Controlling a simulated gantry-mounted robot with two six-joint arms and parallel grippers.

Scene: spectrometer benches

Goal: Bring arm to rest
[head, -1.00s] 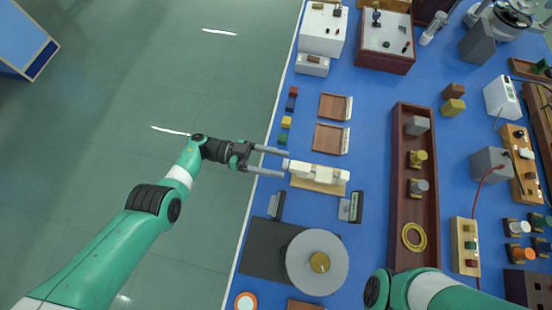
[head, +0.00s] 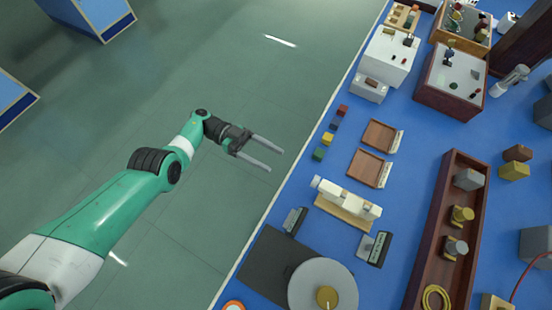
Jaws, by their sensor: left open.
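My left arm, green and white, comes in from the left in the head view. Its gripper (head: 275,158) is open and empty, with the two grey fingers apart. It hangs over the green floor, just left of the blue bench's edge. The cream spectrometer-like device (head: 346,198) on its wooden base lies on the bench, right of and below the fingertips, clear of them. My right gripper is not in view.
The blue bench (head: 405,155) fills the right side. The floor (head: 200,60) left of the bench is free around my arm.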

